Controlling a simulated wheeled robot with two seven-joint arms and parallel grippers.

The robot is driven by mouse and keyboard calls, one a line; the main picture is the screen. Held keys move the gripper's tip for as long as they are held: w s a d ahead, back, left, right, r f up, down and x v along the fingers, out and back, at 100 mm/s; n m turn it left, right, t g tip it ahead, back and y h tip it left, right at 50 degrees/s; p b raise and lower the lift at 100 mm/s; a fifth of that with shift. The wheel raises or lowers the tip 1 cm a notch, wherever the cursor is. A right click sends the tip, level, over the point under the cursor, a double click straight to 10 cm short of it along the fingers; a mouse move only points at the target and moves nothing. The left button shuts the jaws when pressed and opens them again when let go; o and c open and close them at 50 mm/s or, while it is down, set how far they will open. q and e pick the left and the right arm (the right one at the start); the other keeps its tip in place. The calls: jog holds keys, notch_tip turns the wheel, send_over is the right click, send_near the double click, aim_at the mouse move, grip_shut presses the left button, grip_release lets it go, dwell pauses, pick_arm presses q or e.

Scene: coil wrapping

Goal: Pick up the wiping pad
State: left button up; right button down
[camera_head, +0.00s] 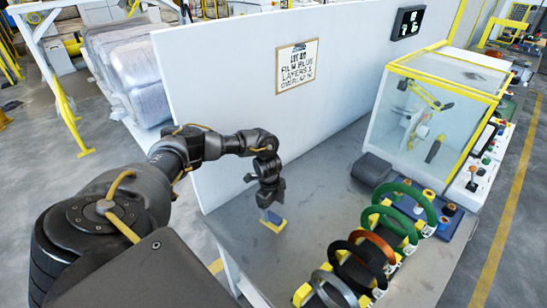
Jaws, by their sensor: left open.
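My right gripper is not in view.
Several coils, green (420,203), orange (376,246), black and grey, stand in a yellow-marked rack to the right. A clear yellow-framed machine (425,115) stands behind them. A white wall panel (240,75) borders the table's back. Bare table lies between pad and rack.

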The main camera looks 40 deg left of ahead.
aim_at(273, 216)
pick_arm(q)
jog(key=shift+s+d+f+p, duration=0.1)
jog(key=shift+s+f+p, duration=0.1)
jog(key=shift+f+p, duration=0.15)
notch_tip(273, 216, down, 4)
jog(key=shift+s+d+r+p, duration=0.1)
jog(key=shift+d+r+p, duration=0.1)
jog(key=shift+p, duration=0.3)
jog(key=shift+f, duration=0.4)
jog(key=c, duration=1.1)
jog(key=shift+r, duration=0.15)
